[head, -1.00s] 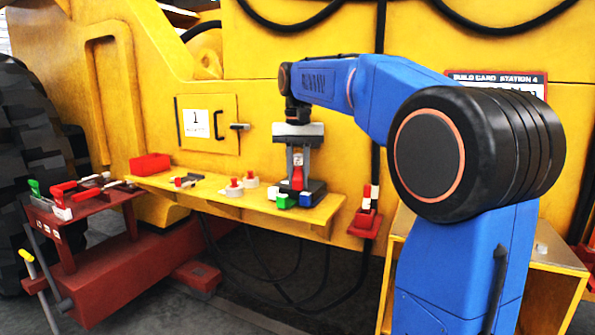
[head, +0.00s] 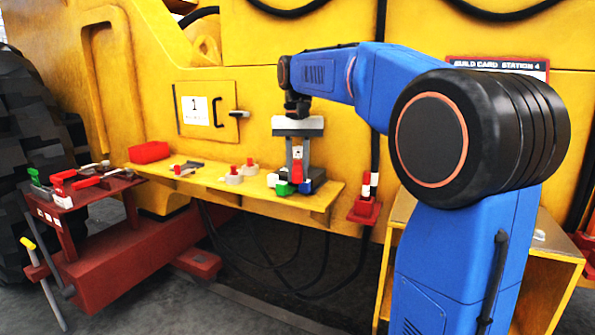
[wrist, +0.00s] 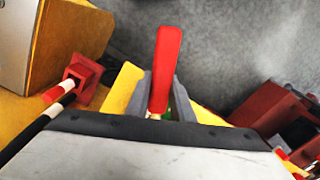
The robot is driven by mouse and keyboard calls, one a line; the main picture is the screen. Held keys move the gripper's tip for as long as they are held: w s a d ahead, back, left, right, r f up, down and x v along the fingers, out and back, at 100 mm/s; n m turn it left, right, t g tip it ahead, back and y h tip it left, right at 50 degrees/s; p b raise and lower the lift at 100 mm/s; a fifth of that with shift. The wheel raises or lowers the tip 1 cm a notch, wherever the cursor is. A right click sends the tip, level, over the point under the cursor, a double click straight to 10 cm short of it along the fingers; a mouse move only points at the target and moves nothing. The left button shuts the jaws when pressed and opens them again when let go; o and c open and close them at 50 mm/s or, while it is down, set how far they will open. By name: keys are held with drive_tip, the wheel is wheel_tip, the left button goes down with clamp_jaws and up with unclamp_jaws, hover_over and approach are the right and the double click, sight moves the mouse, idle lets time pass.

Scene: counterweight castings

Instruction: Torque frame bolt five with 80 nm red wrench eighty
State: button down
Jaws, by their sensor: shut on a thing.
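My gripper (head: 298,160) is over the right part of the yellow shelf and is shut on a red handle (head: 297,172). In the wrist view the red handle (wrist: 167,62) stands out between the two grey fingers (wrist: 160,98). I take it as the red wrench; its head and any 80 nm marking are not readable. A green block (head: 284,188) and a blue block (head: 305,187) are just below the gripper. Whether the wrench touches the shelf or a holder there I cannot tell. I cannot pick out frame bolt five.
The yellow shelf (head: 322,196) also carries a red bin (head: 149,152) and red-topped white pieces (head: 234,175). A red cart (head: 72,200) with red and green handled tools stands at left. A red holder (head: 365,209) hangs right of the shelf. A door marked 1 (head: 207,112) is behind.

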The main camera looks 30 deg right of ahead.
drive_tip(key=shift+f, duration=0.9)
idle(0.8)
drive_tip(key=shift+w+a+m, duration=0.5)
drive_tip(key=shift+a+m, duration=0.05)
drive_tip(key=shift+a, duration=0.25)
drive_tip(key=shift+w+a+m, duration=0.5)
drive_tip(key=shift+a+m, duration=0.05)
drive_tip(key=shift+a, duration=0.25)
idle(0.6)
drive_tip(key=shift+w+a+m, duration=0.9)
drive_tip(key=shift+w+a, duration=0.05)
drive_tip(key=shift+a, duration=0.05)
idle(0.9)
drive_tip(key=shift+w+a+m, duration=0.9)
drive_tip(key=shift+w+a, duration=0.05)
drive_tip(key=shift+w, duration=0.25)
idle(1.0)
